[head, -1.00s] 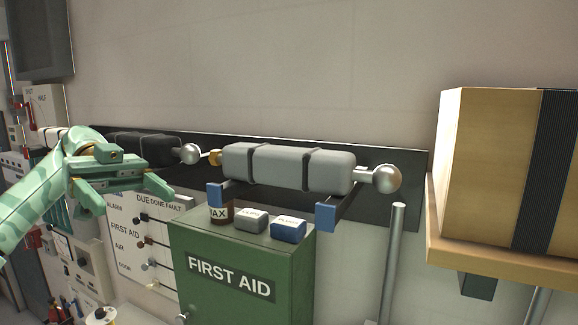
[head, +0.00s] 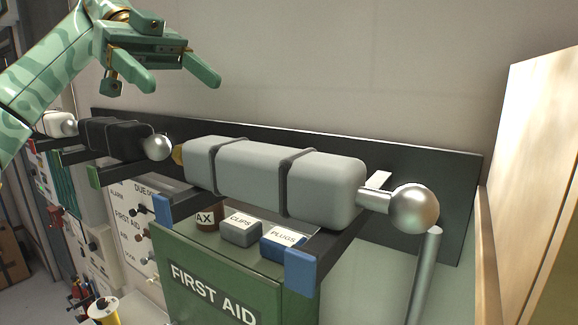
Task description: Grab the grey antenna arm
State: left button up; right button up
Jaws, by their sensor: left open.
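The grey antenna arm (head: 250,172) rests on a dark wall rack. It is a rounded grey body with two dark bands, a brass end at left and a silver ball (head: 414,208) at right. Blue-tipped brackets (head: 300,268) stick out under it. My left gripper (head: 186,84) is open and empty, above and to the left of the grey arm, apart from it. Its fingers point right. My right gripper is not in view.
A black antenna arm (head: 112,138) and a white one (head: 52,124) sit further left on the rack. A green first aid cabinet (head: 205,275) with small containers on top stands below. A wooden box (head: 535,190) is at right. The wall above is clear.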

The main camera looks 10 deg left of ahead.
pick_arm(q)
jog(key=b, duration=0.2)
send_near(269, 149)
jog(key=shift+s+a+f, duration=0.3)
jog(key=shift+s, duration=0.3)
jog(key=x, duration=0.3)
jog(key=shift+w+d+p, duration=0.25)
jog(key=shift+d+p, duration=0.05)
jog(key=shift+d, duration=0.15)
jog(key=shift+d+f, duration=0.1)
jog(key=shift+d, duration=0.15)
jog(key=p+x, duration=0.1)
jog(key=x, duration=0.1)
jog(key=p+x, duration=0.1)
jog(key=x, duration=0.1)
jog(key=shift+d, duration=0.4)
jog(key=shift+d+f, duration=0.1)
jog(key=shift+d, duration=0.1)
jog(key=shift+a, duration=0.15)
jog(key=c, duration=1.4)
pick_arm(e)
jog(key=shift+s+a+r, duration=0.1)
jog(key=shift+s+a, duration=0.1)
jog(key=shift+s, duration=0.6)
